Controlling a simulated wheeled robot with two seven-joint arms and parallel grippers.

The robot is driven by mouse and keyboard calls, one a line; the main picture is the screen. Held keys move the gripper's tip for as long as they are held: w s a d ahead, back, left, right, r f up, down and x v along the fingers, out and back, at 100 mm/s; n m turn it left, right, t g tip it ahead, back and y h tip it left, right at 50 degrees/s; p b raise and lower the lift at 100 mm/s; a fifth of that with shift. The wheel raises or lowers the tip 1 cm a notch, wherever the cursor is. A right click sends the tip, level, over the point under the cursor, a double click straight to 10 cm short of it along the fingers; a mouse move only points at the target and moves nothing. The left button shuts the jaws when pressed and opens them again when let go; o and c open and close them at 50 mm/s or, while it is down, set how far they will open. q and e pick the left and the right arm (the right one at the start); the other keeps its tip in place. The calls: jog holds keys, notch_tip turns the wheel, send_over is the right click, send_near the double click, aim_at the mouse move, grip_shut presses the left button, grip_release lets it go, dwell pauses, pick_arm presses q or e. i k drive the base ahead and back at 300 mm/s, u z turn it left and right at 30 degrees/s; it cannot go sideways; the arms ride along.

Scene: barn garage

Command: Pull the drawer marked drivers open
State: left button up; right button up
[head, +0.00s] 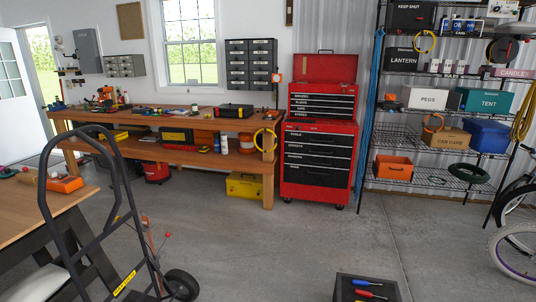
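A red tool chest (319,165) with black drawer fronts stands against the back wall, right of the workbench. Its upper box (322,105) has several narrow drawers, and its lower cabinet (318,155) has several wider ones. White labels mark the drawers but are too small to read surely, so I cannot tell which says drivers. All the chest's drawers look shut. The lid of the upper box is raised. Neither of my grippers is in view.
A black hand truck (112,215) and a wooden table (40,205) stand at the near left. A black box (345,289) with screwdrivers on it is at the bottom. Shelving (410,130) and a bicycle (515,250) are at the right. The middle floor is clear.

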aim_at(338, 96)
jog(key=i, duration=2.15)
jog(key=z, duration=0.6)
jog(key=i, duration=2.2)
jog(key=z, duration=1)
jog(key=i, duration=1.15)
jog(key=z, duration=0.3)
